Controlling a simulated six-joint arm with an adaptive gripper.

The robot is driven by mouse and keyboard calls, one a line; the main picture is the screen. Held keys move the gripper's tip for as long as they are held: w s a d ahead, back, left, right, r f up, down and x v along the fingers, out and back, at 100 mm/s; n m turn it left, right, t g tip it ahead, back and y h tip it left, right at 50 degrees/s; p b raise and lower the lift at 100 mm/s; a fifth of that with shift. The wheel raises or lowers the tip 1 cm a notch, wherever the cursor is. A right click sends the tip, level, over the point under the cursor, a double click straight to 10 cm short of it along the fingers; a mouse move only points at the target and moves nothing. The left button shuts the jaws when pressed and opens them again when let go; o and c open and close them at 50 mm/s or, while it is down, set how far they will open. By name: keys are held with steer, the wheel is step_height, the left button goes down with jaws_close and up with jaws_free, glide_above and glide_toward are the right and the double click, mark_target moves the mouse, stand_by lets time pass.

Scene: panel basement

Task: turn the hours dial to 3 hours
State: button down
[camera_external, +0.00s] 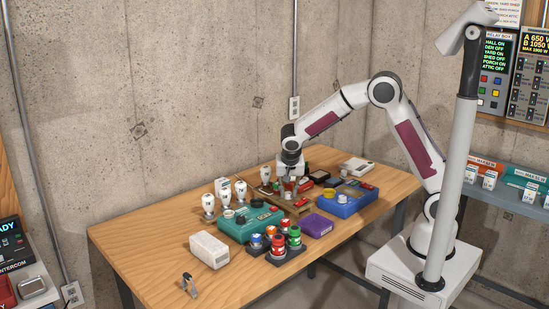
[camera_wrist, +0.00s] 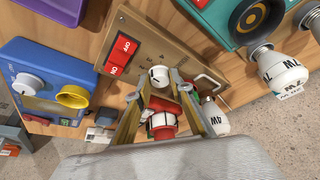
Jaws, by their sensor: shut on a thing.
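My gripper (camera_wrist: 165,92) reaches down to a tan panel box (camera_wrist: 215,62), which also shows in the external view (camera_external: 297,207). A small white round dial (camera_wrist: 159,76) with a dark mark sits on this panel, between the ends of the fingers. My gripper is shut on the dial. In the external view my gripper (camera_external: 290,184) stands over the tan box and hides the dial.
A red rocker switch (camera_wrist: 121,54) and a metal handle (camera_wrist: 207,80) flank the dial. A blue device (camera_external: 345,199), teal device (camera_external: 250,221), purple box (camera_external: 317,226) and white bulbs (camera_external: 222,188) crowd around. The table's left part (camera_external: 145,240) is clear.

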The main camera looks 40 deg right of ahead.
steer(key=shift+w+m+g+h, duration=0.1)
steer(key=shift+m+g+h, duration=0.3)
steer(key=shift+m, duration=1.2)
steer(key=c, duration=1.8)
jaws_free()
steer(key=shift+n, duration=0.4)
steer(key=shift+d+n+t+y, duration=0.1)
steer(key=shift+n+t+y, duration=0.5)
steer(key=shift+n, duration=1.5)
steer(key=shift+s+d+n+y, duration=0.15)
steer(key=shift+n+y, duration=0.45)
steer(key=shift+n, duration=0.9)
steer(key=shift+s+n+t+y, duration=0.1)
steer(key=shift+n+t+y, duration=0.35)
steer(key=shift+n, duration=0.85)
